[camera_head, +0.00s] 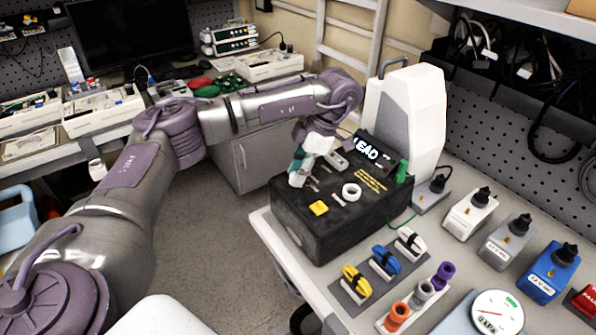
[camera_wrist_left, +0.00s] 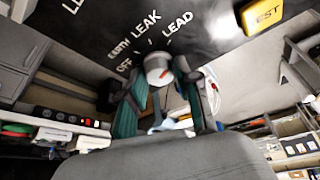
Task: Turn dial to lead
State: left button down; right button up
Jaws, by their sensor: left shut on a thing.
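The dial (camera_wrist_left: 158,72) is a small grey-white round knob with a red-orange mark, on the black tester box (camera_head: 325,232). In the left wrist view the labels OFF, EARTH LEAK and LEAD (camera_wrist_left: 178,22) fan out around it. The mark seems to point toward the LEAD side, but its exact setting is hard to read. My left gripper (camera_head: 298,172) is at the box's left side, its teal-padded fingers (camera_wrist_left: 158,98) shut around the dial. My right gripper is not in view.
A yellow TEST button (camera_head: 319,208) and a white ring (camera_head: 351,191) are on the box top. A white case (camera_head: 412,115) stands behind it. Coloured plugs and clips (camera_head: 385,260), a round gauge (camera_head: 497,315) and several adapters (camera_head: 548,272) lie to the right.

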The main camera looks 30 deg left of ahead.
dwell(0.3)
pick_arm(q)
jog(key=c, duration=0.8)
grip_release()
jog(key=v, duration=1.2)
